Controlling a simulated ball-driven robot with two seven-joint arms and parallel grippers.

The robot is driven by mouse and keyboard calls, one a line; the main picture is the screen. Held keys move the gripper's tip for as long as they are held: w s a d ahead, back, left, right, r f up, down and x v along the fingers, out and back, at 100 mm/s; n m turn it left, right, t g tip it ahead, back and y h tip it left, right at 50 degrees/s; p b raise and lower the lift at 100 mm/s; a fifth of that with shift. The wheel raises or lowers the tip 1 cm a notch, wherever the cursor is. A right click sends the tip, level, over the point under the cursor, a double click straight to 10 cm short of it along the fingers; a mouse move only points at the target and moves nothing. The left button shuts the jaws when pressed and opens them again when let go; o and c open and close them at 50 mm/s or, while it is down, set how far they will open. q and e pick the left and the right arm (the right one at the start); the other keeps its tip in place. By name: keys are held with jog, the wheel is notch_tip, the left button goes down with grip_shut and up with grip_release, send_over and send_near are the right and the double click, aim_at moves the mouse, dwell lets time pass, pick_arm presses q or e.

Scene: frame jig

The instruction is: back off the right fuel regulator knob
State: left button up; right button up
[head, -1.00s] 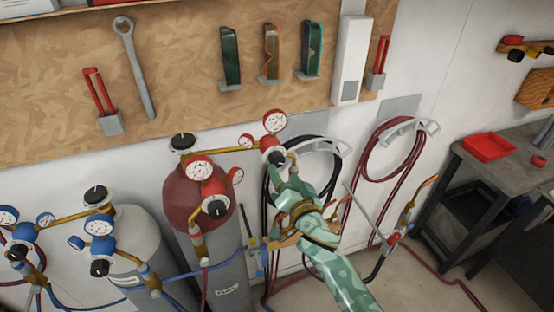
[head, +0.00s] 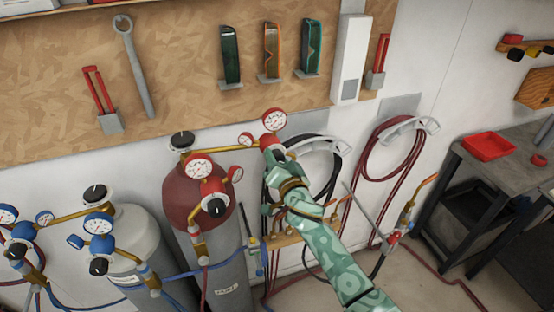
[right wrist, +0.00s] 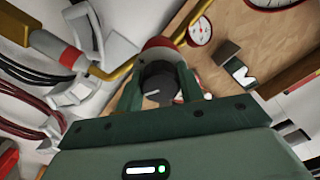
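The right fuel regulator, with a red-rimmed gauge (head: 274,120), sits at the right end of a brass pipe, against the wall. Its dark knob (right wrist: 160,88) with a white pointer mark shows in the right wrist view, in front of the red regulator body (right wrist: 160,52). My right gripper (right wrist: 160,92) has one finger on each side of this knob, close against it, and looks shut on it. In the head view the right gripper (head: 275,158) covers most of the knob. My left gripper is not in view.
Another red regulator with a black knob (head: 215,207) stands to the left at the red-topped cylinder (head: 180,197). Blue-gauged regulators (head: 98,224) are further left. A black hose (head: 335,165) and a red hose (head: 372,150) hang behind and right of my right arm.

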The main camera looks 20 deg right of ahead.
jog(key=shift+n, duration=0.4)
jog(key=n, duration=0.4)
jog(key=shift+n, duration=0.4)
jog(key=n, duration=1.5)
jog(key=shift+n, duration=0.4)
jog(key=o, duration=1)
